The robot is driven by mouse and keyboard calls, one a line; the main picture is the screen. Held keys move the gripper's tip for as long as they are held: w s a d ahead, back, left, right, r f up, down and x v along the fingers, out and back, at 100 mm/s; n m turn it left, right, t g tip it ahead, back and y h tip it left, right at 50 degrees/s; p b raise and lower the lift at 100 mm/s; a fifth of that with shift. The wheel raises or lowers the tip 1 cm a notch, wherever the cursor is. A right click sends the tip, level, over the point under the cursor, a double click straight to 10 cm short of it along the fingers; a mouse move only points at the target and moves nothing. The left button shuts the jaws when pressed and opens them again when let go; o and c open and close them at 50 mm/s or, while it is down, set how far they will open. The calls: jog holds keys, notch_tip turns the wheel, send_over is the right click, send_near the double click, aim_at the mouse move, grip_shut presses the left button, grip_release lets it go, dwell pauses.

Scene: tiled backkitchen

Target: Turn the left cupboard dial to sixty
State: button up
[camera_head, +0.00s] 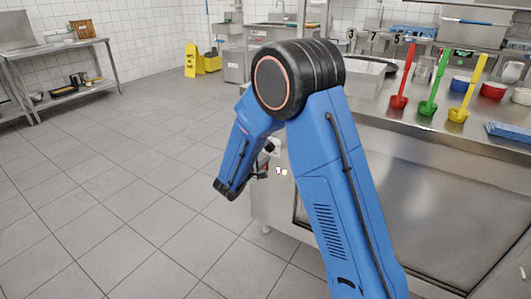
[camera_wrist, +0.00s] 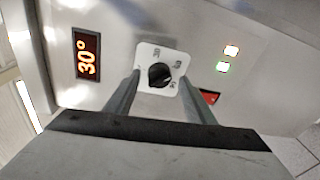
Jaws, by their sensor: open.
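The black round dial (camera_wrist: 160,75) sits on a white square plate (camera_wrist: 146,51) on the metal cupboard front in the wrist view. Small marks ring the dial, too small to read surely. A lit display (camera_wrist: 87,56) beside it reads 30°, turned sideways in the picture. My gripper (camera_wrist: 159,78) is open, with one finger on each side of the dial in the picture. I cannot tell whether the fingers touch it.
A red item (camera_wrist: 209,96) shows behind the right finger. The counter holds red, green and yellow ladles (camera_head: 432,95) and bowls. The tiled floor (camera_head: 120,170) on the left is clear.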

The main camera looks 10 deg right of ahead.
jog(key=v, duration=1.6)
jog(key=shift+s+a, duration=0.25)
jog(key=shift+a, duration=0.05)
jog(key=shift+r, duration=0.1)
jog(key=s+d+r+m+g, duration=0.2)
jog(key=s+d+g, duration=0.1)
jog(key=s+d, duration=0.35)
jog(key=s+d+r+m+g+y, duration=0.1)
jog(key=s+d+r+m+g, duration=0.15)
jog(key=s+d+g, duration=0.4)
jog(key=s+d+r+m+g, duration=0.1)
jog(key=s+d+m, duration=0.25)
jog(key=d, duration=0.55)
jog(key=s+a+r+m+t+y, duration=0.2)
jog(key=s+y, duration=0.8)
jog(key=s, duration=0.9)
jog(key=shift+a+r+m, duration=0.5)
jog(key=shift+r+m, duration=0.1)
